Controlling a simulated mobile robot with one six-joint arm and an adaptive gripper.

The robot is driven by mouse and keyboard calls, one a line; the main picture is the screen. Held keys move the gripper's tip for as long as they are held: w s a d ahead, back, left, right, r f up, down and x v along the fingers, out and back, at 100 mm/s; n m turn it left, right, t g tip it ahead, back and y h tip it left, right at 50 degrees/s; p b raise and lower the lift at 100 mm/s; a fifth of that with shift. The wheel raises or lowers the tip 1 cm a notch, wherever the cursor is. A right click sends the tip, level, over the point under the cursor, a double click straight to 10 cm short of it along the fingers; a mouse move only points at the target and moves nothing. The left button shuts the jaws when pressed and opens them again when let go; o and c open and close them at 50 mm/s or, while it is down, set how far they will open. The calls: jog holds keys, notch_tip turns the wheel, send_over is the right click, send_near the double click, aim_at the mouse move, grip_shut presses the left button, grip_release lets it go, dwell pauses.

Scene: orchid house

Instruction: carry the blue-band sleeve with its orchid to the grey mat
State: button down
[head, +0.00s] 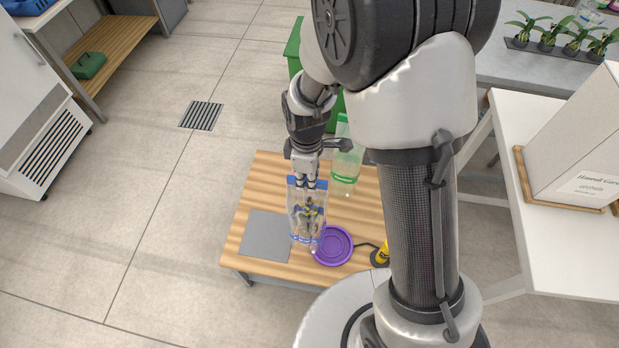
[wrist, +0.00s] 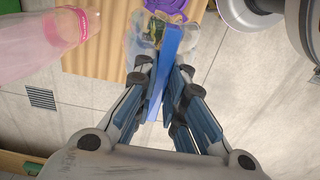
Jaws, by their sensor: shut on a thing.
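My gripper (head: 308,184) is shut on the rim of the clear blue-band sleeve (head: 293,208), which holds a small orchid (head: 308,212) with green leaves and yellow parts. In the wrist view, the sleeve's blue band (wrist: 168,68) runs between the fingers of my gripper (wrist: 165,72). The sleeve looks about upright. In the head view, its lower end lies between the grey mat (head: 262,238) and a purple saucer (head: 333,246), overlapping the edge of each. I cannot tell whether its bottom touches anything. The mat is flat and bare where it shows.
The saucer and mat are on a low wooden table (head: 259,185). A green-band sleeve (head: 346,163) stands behind, right of my gripper. A yellow object (head: 381,256) with a dark cord is right of the saucer. A pink-band sleeve (wrist: 45,30) shows in the wrist view. Open floor lies left.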

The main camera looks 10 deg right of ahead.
jog(key=w+a+p, duration=0.1)
jog(key=w+a, duration=0.1)
jog(key=a, duration=0.5)
jog(key=shift+w+a+r, duration=0.3)
jog(key=shift+a, duration=0.1)
dwell(0.3)
jog(key=w+a+p, duration=0.1)
jog(key=w+a, duration=0.1)
jog(key=a, duration=0.5)
jog(key=shift+w+r, duration=0.15)
jog(key=shift+r, duration=0.15)
dwell(0.6)
jog(key=shift+f, duration=0.15)
jog(key=shift+f+b, duration=0.7)
jog(key=shift+f, duration=0.75)
